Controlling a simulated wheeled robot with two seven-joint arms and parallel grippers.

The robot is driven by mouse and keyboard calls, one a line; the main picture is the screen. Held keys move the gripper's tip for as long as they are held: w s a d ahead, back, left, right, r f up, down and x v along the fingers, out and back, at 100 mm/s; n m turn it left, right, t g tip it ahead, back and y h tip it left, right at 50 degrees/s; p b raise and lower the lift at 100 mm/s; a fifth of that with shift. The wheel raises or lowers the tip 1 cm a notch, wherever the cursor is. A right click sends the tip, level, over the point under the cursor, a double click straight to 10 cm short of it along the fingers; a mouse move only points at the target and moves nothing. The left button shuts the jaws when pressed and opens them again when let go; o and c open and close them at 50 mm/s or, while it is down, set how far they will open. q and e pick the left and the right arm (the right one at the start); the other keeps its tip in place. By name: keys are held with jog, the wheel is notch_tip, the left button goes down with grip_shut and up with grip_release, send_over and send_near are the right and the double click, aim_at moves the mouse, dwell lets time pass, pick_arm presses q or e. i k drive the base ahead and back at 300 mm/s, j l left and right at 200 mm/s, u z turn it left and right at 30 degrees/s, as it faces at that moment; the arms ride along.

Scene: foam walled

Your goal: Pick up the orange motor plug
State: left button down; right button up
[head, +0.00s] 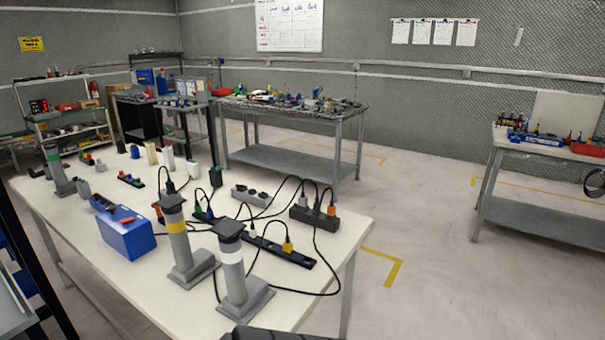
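Several plugs on black cables sit on the long white table (345,235). An orange plug (331,209) stands in the right part of a dark power strip (312,217). A yellow-orange plug (287,246) stands in a long black strip (270,249) nearer me. Another orange piece (157,208) is partly hidden behind the post with the yellow band. I cannot tell from any label which one is the motor plug. Neither of my grippers can be made out in the head view.
Grey posts with a yellow band (177,235) and a white band (232,270) stand at the table's near edge, beside a blue box (125,231). Loose cables loop between the strips. Open floor (430,250) lies right of the table, before another workbench (540,205).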

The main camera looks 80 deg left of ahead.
aim_at(331, 210)
jog(key=i+j+u, duration=0.25)
jog(key=u, duration=0.25)
jog(key=i+j+u, duration=0.2)
jog(key=u, duration=0.25)
jog(key=i+u, duration=0.35)
jog(key=u, duration=0.15)
jog(key=i+u, duration=0.3)
jog(key=u, duration=0.2)
jog(key=i+l+u, duration=0.2)
jog(key=u, duration=0.25)
jog(key=i+l+u, duration=0.3)
jog(key=u, duration=0.2)
